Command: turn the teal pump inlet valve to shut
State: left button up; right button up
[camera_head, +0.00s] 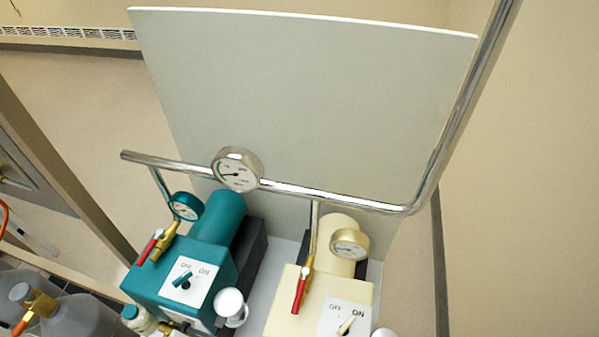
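The teal pump (218,217) stands left of centre, below a chrome pipe. Its inlet valve has a brass body (167,238) at the pump's left side, below a small teal gauge (186,206). The valve's red lever (147,250) points down and to the left, roughly in line with the brass body. The pump's front carries a white OFF/ON plate (188,283) with a teal knob; which mark the knob points at is hard to tell. Neither of my grippers shows in the head view.
The chrome pipe (330,196) with a larger gauge (237,169) crosses above both. Grey bottles (75,318) with a brass valve stand lower left.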

aim_at(160, 232)
jog(key=j+z, duration=0.5)
jog(key=u, duration=1.3)
jog(key=i+l+u, duration=0.2)
jog(key=j+z, duration=0.25)
jog(key=j, duration=0.15)
jog(key=j+z, duration=0.25)
jog(key=k+j, duration=0.1)
jog(key=k, duration=0.35)
jog(key=i, duration=0.75)
